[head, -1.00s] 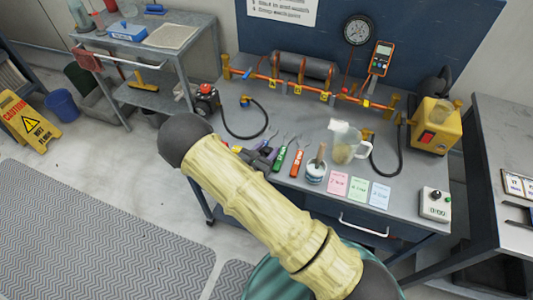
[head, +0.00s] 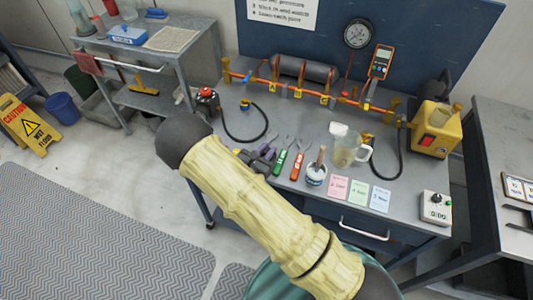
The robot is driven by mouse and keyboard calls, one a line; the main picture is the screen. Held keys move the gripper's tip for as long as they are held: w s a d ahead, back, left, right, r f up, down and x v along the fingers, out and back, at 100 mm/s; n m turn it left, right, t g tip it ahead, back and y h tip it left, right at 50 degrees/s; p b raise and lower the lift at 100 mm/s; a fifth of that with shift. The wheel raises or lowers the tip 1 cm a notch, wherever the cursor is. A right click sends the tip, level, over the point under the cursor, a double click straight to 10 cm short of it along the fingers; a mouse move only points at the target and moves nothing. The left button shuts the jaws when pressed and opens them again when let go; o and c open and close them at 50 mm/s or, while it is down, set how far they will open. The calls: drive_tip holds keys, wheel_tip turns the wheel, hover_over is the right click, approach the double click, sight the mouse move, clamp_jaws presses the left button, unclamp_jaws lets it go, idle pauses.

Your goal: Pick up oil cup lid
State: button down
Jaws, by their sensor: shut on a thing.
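My pale-yellow arm link (head: 260,210) crosses the middle of the head view and ends in a dark rounded joint at the upper left. No oil cup lid can be told for certain. A clear jug (head: 345,155) with a handle stands on the bench, right of the middle. A small white pot (head: 316,176) with a brush in it stands beside the jug. A yellow pump (head: 434,130) sits at the right of the bench.
The grey bench holds green (head: 280,161) and red (head: 297,166) hand tools, colored cards (head: 359,191), a copper pipe run (head: 300,92), and a red-topped device (head: 206,98). A shelf cart (head: 150,50) stands at the left. A wet-floor sign (head: 30,122) stands on the floor.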

sight(266, 150)
wheel_tip(266, 150, up, 9)
drive_tip(key=shift+f+b, duration=0.2)
drive_tip(key=shift+b, duration=0.15)
idle(0.6)
